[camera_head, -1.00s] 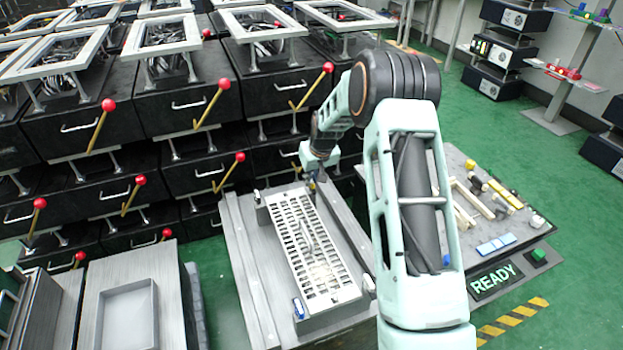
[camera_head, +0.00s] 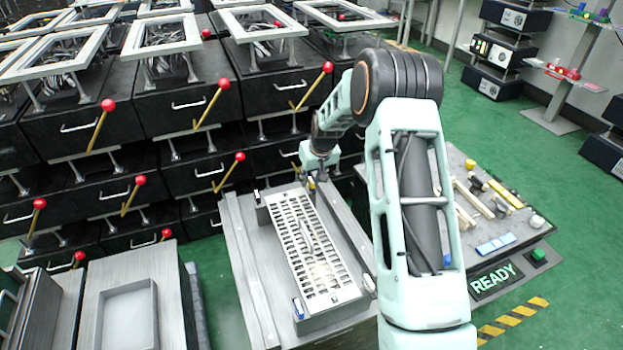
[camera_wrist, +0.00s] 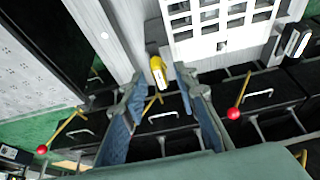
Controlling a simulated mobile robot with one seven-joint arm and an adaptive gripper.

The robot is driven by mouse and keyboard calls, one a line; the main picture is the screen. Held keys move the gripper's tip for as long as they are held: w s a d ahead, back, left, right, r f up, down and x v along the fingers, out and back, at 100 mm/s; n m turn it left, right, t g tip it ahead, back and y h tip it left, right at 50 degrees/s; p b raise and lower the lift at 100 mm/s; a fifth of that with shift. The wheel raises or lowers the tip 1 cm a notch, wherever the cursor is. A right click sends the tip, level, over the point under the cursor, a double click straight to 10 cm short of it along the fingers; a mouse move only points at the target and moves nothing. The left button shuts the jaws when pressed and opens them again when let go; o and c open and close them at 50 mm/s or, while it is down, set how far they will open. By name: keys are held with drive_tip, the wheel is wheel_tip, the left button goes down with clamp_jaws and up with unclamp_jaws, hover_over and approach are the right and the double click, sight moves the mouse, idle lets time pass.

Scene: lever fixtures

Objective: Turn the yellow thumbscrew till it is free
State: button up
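The yellow thumbscrew (camera_wrist: 158,73) shows in the wrist view at the near end of the white slotted grate (camera_wrist: 222,28). My gripper (camera_wrist: 161,76) is open, one blue-padded finger on each side of the thumbscrew, with a small gap visible on both sides. I cannot tell whether the fingertips reach down to its depth. In the head view my gripper (camera_head: 311,182) is low at the far end of the grate (camera_head: 312,245), and the thumbscrew there is too small and covered to make out clearly.
The grate sits on a grey metal bench (camera_head: 250,285). Black drawer units with red-knobbed levers (camera_head: 222,84) stand close behind and to the left. A tool table with a READY sign (camera_head: 495,281) is at the right.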

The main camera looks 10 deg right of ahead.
drive_tip(key=v, duration=1.1)
drive_tip(key=shift+r, duration=0.35)
drive_tip(key=shift+s+d, duration=0.1)
drive_tip(key=shift+s, duration=0.05)
